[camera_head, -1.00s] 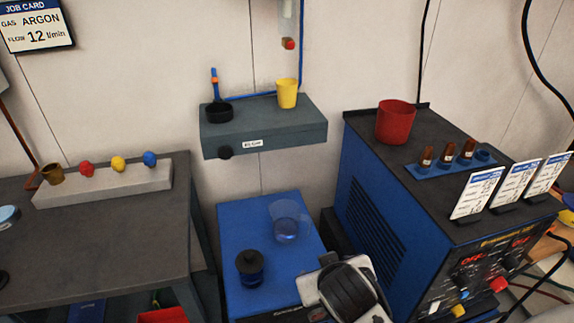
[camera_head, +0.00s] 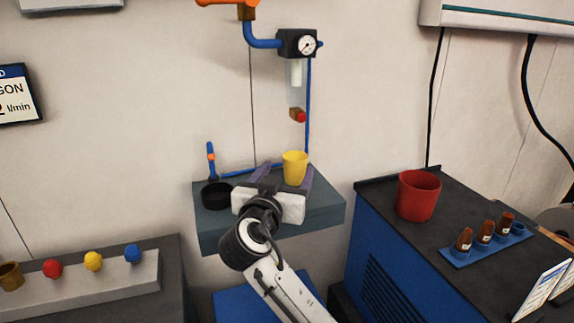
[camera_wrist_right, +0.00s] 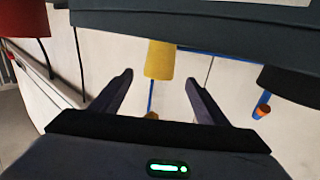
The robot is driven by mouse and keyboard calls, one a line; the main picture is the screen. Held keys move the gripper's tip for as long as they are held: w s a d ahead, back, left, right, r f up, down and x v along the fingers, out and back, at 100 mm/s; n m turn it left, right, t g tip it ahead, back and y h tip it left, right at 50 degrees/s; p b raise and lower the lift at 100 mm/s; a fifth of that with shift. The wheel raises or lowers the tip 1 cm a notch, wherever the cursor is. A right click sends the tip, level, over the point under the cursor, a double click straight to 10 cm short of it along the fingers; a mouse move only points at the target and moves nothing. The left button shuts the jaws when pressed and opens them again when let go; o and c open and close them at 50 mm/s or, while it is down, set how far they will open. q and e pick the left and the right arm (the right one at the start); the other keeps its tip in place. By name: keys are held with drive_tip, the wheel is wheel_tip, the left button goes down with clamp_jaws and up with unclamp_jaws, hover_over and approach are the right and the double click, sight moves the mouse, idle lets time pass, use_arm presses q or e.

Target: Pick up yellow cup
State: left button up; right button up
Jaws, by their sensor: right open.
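The yellow cup (camera_head: 295,168) stands upright on the grey wall shelf (camera_head: 325,209), near its back right. My right gripper (camera_head: 285,175) is at the shelf with its fingers reaching toward the wall, and the cup shows between or just behind the fingertips. In the right wrist view the picture is upside down; the cup (camera_wrist_right: 159,59) lies ahead of the two spread fingers (camera_wrist_right: 157,95), a little beyond their tips. The gripper is open and empty. Whether a finger touches the cup cannot be told. My left gripper is not in view.
A black dish (camera_head: 217,195) and a blue pipe with an orange band (camera_head: 211,160) are left of the gripper. A regulator with a gauge (camera_head: 299,43) hangs above. A red cup (camera_head: 418,195) and several brown bottles (camera_head: 485,232) stand on the blue machine at right.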

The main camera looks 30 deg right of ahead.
sight(292, 167)
drive_tip(key=shift+w+d+r, duration=0.1)
drive_tip(key=shift+w+d, duration=0.15)
drive_tip(key=shift+d, duration=0.25)
drive_tip(key=shift+w+d, duration=0.2)
drive_tip(key=shift+d, duration=0.25)
drive_tip(key=shift+w+d, duration=0.15)
drive_tip(key=shift+w, duration=0.05)
drive_tip(key=x, duration=0.1)
drive_tip(key=p+x, duration=0.1)
drive_tip(key=x, duration=0.2)
drive_tip(key=shift+w+f+p, duration=0.25)
drive_tip(key=shift+f+p, duration=0.15)
drive_tip(key=shift+w+d, duration=0.2)
drive_tip(key=shift+d, duration=0.05)
drive_tip(key=shift+w+f, duration=0.1)
drive_tip(key=shift+f, duration=0.05)
drive_tip(key=c, duration=1.2)
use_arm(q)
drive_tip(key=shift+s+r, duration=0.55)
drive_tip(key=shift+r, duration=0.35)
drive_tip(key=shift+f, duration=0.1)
